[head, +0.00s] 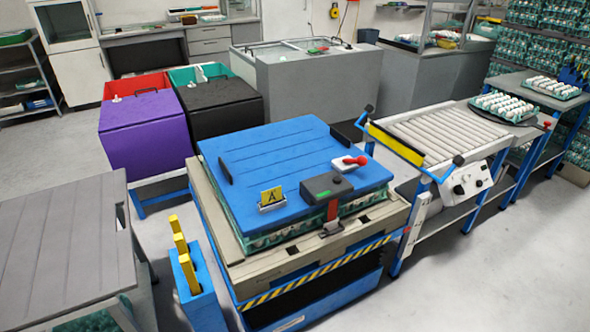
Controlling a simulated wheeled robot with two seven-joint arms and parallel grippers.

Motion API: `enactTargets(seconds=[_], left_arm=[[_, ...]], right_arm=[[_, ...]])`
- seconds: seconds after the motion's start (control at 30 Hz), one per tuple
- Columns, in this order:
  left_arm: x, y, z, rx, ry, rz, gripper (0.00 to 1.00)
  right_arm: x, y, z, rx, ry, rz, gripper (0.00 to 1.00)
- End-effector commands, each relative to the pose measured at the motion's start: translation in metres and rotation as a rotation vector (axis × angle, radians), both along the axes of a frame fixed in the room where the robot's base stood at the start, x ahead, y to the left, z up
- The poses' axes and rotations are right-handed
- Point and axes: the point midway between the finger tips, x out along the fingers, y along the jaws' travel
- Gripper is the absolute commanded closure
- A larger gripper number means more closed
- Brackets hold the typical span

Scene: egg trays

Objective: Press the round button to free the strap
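A blue lid (270,155) lies on a stack of green egg trays (285,232) on a pallet-like base. Near the lid's front edge sits a dark grey box (313,190) with a small green spot (337,180) on top, perhaps the round button; it is too small to be sure. A red strap (333,210) runs from the box's front down over the lid edge to a metal buckle (331,228). A red knob (355,160) on a white base stands behind the box. Neither of my grippers is in view.
A yellow card marked A (271,196) stands at the lid's front. A blue holder (197,290) with yellow pieces is front left. A roller table (440,135) stands right, and purple (145,135) and black (222,115) bins behind left. Floor is free at the lower right.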

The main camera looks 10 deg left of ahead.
Motion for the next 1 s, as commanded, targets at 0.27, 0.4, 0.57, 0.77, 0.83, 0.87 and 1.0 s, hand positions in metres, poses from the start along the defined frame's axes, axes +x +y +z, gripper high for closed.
enactTargets(seconds=[0.27, 0.4, 0.57, 0.77, 0.83, 0.87, 1.0], left_arm=[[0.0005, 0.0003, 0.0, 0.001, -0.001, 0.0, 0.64], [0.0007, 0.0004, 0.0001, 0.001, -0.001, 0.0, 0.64], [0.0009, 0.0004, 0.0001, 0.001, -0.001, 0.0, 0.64], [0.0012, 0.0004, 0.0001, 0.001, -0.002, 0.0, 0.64], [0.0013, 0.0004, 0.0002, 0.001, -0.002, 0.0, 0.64], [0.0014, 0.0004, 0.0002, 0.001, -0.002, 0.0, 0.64], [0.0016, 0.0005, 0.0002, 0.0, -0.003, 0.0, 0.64]], right_arm=[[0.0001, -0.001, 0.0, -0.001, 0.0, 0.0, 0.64], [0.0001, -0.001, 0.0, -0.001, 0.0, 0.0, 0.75], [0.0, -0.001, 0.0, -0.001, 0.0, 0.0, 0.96], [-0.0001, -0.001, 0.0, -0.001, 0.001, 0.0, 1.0], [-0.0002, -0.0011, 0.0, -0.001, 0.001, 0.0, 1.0], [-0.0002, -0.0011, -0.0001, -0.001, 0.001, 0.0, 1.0], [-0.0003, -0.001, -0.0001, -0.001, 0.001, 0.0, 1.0]])
